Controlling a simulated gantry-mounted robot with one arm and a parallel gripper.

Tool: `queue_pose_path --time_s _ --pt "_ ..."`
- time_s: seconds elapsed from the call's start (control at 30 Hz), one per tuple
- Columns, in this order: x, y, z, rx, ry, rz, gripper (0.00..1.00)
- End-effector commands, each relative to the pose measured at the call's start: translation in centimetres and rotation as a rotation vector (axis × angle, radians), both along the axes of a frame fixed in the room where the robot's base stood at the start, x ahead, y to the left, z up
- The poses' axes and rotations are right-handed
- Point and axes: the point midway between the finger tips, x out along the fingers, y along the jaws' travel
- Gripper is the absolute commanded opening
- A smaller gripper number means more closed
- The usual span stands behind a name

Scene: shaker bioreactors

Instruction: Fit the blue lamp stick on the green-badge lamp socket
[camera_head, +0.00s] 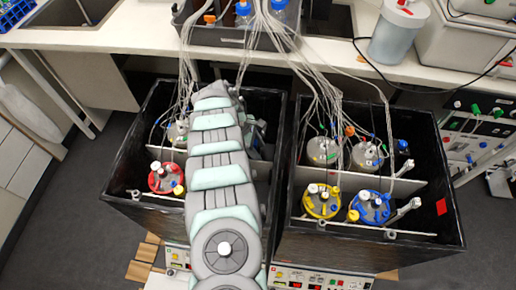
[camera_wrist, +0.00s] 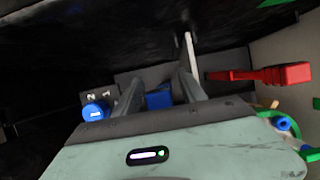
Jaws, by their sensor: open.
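In the wrist view my gripper (camera_wrist: 159,78) is open, with a finger on each side of a blue block-like piece (camera_wrist: 158,97). This may be the blue lamp stick; its ends are hidden, and I cannot tell whether the fingers touch it. A green patch (camera_wrist: 273,3) shows on the dark wall at the top edge; I cannot tell whether it is the green badge. The lamp socket is not clearly visible. In the head view my arm reaches into the left black box (camera_head: 125,185) and hides the gripper.
A red stick-like piece (camera_wrist: 265,75) lies right of the fingers; a round blue cap (camera_wrist: 95,112) is at left. The left box holds a red-ringed vessel (camera_head: 165,178). The right box (camera_head: 370,250) holds yellow-ringed (camera_head: 321,201) and blue-ringed (camera_head: 371,208) vessels. Tubes (camera_head: 310,80) hang above.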

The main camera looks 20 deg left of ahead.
Motion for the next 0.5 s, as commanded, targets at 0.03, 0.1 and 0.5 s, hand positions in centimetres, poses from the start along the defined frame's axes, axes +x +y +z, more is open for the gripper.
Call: queue_pose_path --time_s 0.03,0.1,0.5 --pt "0.0 0.0 0.0 0.0 0.0 0.0 0.49" --pt "0.0 0.0 0.0 0.0 0.0 0.0 0.49" --pt "-0.3 1.7 4.3 0.0 -0.001 0.002 0.49"
